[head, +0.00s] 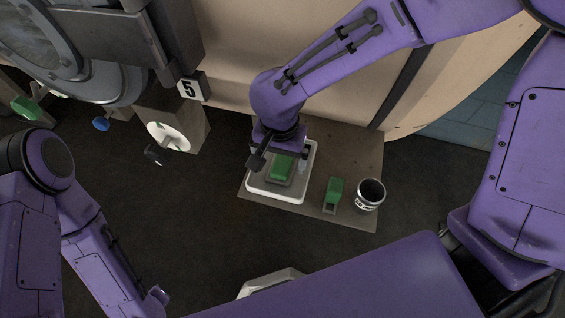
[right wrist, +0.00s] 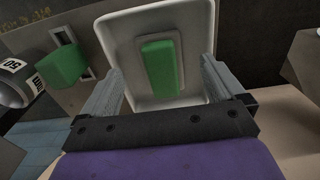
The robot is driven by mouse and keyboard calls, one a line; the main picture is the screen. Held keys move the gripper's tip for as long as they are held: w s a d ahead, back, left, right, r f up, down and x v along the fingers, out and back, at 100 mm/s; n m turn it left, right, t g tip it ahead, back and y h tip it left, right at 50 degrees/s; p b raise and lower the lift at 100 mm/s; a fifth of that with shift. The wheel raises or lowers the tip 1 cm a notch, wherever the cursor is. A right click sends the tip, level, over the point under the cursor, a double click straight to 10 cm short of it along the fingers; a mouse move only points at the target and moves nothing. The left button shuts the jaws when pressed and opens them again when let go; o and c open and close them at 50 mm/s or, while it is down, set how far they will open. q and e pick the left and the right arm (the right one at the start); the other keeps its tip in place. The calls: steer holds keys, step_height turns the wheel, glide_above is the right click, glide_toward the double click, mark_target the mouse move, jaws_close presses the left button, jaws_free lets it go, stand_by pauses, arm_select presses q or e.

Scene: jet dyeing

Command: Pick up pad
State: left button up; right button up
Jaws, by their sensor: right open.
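A green pad (head: 282,167) lies on a grey base inside a white tray (head: 258,189) on the brown table. In the right wrist view the same pad (right wrist: 160,70) sits upright in the picture, in the middle of the tray (right wrist: 195,25). My right gripper (head: 277,156) is above the tray, with its fingers spread on either side of the pad. In the right wrist view the open jaws (right wrist: 160,88) are empty, and I see no contact with the pad.
A second green block (head: 334,190) on a dark holder and a dark cup with a white label (head: 370,193) stand right of the tray.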

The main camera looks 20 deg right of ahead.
mark_target(281, 167)
step_height(281, 167, down, 4)
steer(key=shift+w+d+f, duration=0.15)
steer(key=shift+f, duration=0.05)
steer(key=shift+w+f, duration=0.1)
steer(key=shift+f, duration=0.1)
steer(key=c, duration=1.2)
steer(key=shift+o, duration=0.2)
steer(key=shift+r, duration=0.15)
